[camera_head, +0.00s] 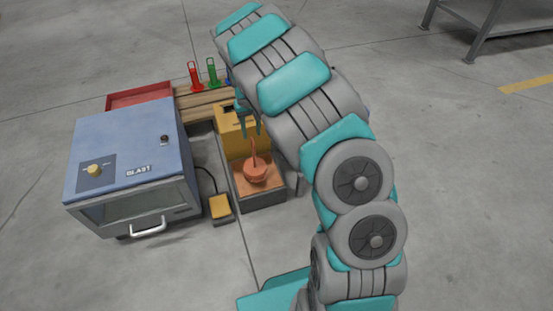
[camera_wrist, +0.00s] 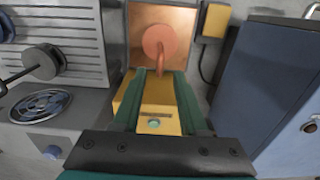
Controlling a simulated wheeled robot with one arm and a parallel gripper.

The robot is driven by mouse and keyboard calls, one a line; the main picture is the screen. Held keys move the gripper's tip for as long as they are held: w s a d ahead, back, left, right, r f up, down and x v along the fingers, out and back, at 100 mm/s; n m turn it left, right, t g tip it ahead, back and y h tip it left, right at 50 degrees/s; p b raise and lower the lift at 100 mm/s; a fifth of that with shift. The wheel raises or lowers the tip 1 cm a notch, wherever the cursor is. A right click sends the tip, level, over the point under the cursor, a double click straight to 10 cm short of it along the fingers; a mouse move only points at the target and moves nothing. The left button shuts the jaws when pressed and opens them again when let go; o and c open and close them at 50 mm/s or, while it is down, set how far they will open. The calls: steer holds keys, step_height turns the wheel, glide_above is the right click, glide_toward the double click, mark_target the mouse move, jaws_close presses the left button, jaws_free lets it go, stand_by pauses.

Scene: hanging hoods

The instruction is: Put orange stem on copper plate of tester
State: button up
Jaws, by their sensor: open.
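The orange stem (camera_head: 257,172) has a round base and a thin hooked rod. It rests on the copper plate (camera_head: 271,185) of the yellow tester (camera_head: 232,140). In the wrist view the orange stem (camera_wrist: 158,41) shows over the copper plate (camera_wrist: 139,17), its rod pointing towards me. My gripper (camera_head: 246,131) is open, with its teal fingers at the upper end of the rod. In the wrist view my gripper (camera_wrist: 162,75) has the rod's near end between or just beyond its fingertips; contact cannot be told. The yellow tester body (camera_wrist: 158,105) lies below the fingers.
A blue blast cabinet (camera_head: 125,140) stands left of the tester. A yellow pedal (camera_head: 220,207) with a cable lies between them. Behind are a red tray (camera_head: 140,97) and a wooden rack (camera_head: 195,113) with a red stem (camera_head: 195,77) and a green stem (camera_head: 211,73). Floor in front is clear.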

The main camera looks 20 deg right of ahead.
steer(key=s+d+r+m, duration=0.1)
steer(key=s+d+r, duration=0.2)
steer(key=s+r, duration=0.55)
steer(key=s+d+r+m, duration=0.1)
steer(key=s+d+r, duration=0.1)
steer(key=s+r, duration=0.65)
steer(key=s+a+n+g, duration=0.1)
steer(key=s+a, duration=0.1)
steer(key=s, duration=2.3)
steer(key=shift+s+r+n+g, duration=0.3)
steer(key=shift+s+r+g, duration=0.05)
steer(key=shift+r+g, duration=0.05)
